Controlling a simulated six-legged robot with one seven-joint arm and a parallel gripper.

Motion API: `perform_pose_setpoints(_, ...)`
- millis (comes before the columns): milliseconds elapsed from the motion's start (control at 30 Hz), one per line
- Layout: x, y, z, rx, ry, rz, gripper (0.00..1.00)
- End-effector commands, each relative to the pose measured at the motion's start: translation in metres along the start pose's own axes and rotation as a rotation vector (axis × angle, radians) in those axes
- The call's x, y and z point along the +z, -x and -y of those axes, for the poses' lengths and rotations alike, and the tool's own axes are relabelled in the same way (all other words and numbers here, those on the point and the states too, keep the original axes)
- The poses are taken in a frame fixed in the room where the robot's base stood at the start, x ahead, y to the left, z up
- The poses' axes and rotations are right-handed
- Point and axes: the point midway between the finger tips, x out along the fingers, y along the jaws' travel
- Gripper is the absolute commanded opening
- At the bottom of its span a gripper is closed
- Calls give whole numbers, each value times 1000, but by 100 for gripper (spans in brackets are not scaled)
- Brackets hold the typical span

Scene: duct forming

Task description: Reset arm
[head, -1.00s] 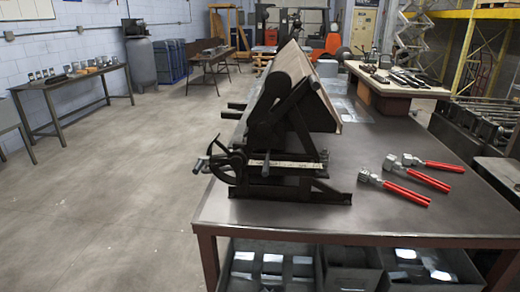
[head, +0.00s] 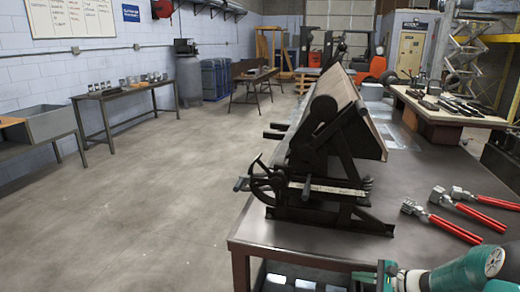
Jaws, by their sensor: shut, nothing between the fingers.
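Part of my teal and white arm (head: 455,272) shows at the bottom right, in front of the near edge of the metal table (head: 330,240). It is cut off by the frame's bottom edge. I cannot make out my gripper's fingers in this view. The arm's visible part lies below and in front of the red-handled tools and appears apart from them.
A black forming machine (head: 318,165) with a handwheel stands on the table. Several red-handled hand tools (head: 455,227) lie to its right. A side bench (head: 125,93) and a grey sink-like unit (head: 45,125) line the left wall. The floor (head: 150,190) between is clear.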

Motion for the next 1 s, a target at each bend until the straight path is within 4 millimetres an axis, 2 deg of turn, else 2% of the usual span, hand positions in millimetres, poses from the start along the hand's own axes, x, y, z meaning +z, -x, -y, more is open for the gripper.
perform_pose_setpoints(33,23,-3,3,58,59,-5,0)
perform_pose_setpoints(100,51,-4,3,137,134,-14,0)
perform_pose_setpoints(300,125,-3,-5,344,353,-48,0)
perform_pose_setpoints(500,192,10,-19,522,576,-97,0)
perform_pose_setpoints(800,273,43,-47,730,915,-193,0)
perform_pose_setpoints(1000,315,72,-67,827,1141,-270,0)
